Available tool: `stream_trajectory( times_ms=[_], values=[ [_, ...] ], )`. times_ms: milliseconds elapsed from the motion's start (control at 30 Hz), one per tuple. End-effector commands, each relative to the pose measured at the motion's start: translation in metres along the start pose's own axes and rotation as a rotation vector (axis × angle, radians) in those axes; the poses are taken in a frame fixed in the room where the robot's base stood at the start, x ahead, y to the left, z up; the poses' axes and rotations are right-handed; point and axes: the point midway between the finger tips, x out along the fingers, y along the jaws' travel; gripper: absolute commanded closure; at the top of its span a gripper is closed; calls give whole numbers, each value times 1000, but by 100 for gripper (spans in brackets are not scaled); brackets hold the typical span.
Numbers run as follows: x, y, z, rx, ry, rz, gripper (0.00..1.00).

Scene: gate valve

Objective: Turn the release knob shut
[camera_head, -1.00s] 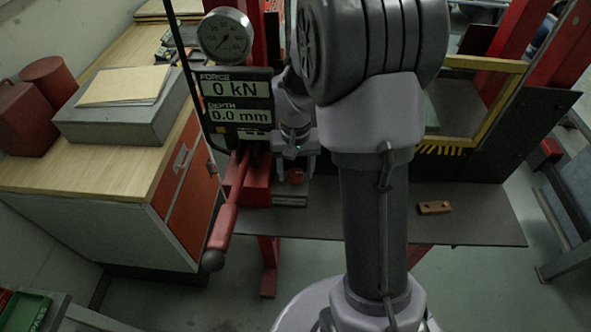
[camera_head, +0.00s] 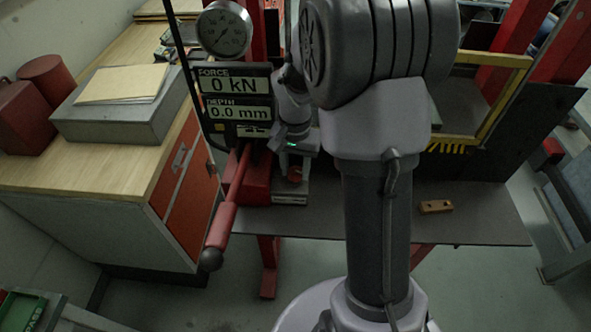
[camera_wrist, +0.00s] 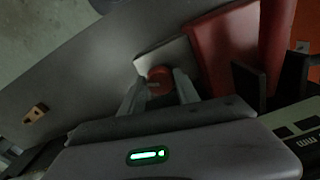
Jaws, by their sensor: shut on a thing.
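The release knob (camera_wrist: 160,80) is a small round red-orange knob beside a grey block. In the wrist view it sits between my two fingertips, and my gripper (camera_wrist: 159,88) is shut on it. In the head view the knob (camera_head: 295,174) shows just below my gripper (camera_head: 296,165), to the right of the red pump body (camera_head: 257,180). The far side of the knob and part of the finger contact are hidden.
A red lever with a black ball end (camera_head: 222,225) slants down left of the knob. The display (camera_head: 235,98) reads 0 kN and 0.0 mm, below a round gauge (camera_head: 223,30). A small wooden block (camera_head: 436,207) lies on the grey shelf (camera_head: 480,215), otherwise mostly bare.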

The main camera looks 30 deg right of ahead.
Motion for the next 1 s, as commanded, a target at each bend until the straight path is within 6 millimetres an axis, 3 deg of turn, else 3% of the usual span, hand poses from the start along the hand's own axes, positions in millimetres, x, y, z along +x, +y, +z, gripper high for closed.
stream_trajectory(
  times_ms=[500, 1000],
  values=[
    [1, -1, -1, 406, 2, -1, 100],
    [0, -1, -1, 552, 1, -1, 100]
  ],
)
